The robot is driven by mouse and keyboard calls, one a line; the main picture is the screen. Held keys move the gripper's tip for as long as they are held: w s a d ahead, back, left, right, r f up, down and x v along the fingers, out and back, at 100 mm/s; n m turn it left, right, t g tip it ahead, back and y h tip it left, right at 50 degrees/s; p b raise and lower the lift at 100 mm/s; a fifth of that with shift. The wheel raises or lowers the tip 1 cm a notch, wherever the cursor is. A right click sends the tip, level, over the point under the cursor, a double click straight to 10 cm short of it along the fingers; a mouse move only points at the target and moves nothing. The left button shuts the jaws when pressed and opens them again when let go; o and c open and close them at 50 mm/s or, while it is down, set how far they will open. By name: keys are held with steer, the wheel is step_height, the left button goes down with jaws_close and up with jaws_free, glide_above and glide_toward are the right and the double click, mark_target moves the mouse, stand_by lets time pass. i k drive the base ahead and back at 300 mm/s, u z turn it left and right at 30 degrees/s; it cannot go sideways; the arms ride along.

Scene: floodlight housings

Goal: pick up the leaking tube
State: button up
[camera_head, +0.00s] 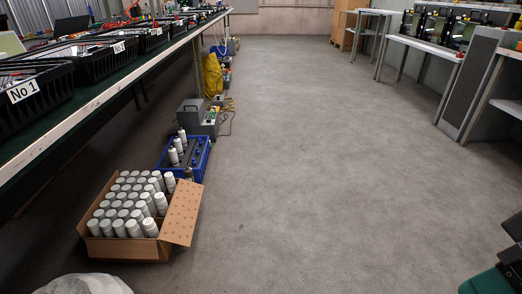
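No leaking tube can be made out. An open cardboard box (182,211) on the floor at the lower left holds many upright white-topped cylinders (127,207). They look like tubes or cans, and no leak shows on any of them. Behind it a blue crate (197,163) holds several more cylinders (174,157) with white or dark tops. My gripper is not in view.
A long workbench (100,91) with black bins (38,97), one labelled No 1, runs along the left. A yellow bag (213,74) lies beyond the crate. White tables (425,46) stand at the right. A green and black object (490,280) is at the lower right. The middle floor is clear.

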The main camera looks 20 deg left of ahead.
mark_target(189, 175)
steer(key=z, duration=0.15)
steer(key=i, duration=1.75)
steer(key=u, duration=0.7)
steer(key=i, duration=0.85)
steer(key=u, duration=1.5)
steer(key=i, duration=0.55)
steer(key=u, duration=0.5)
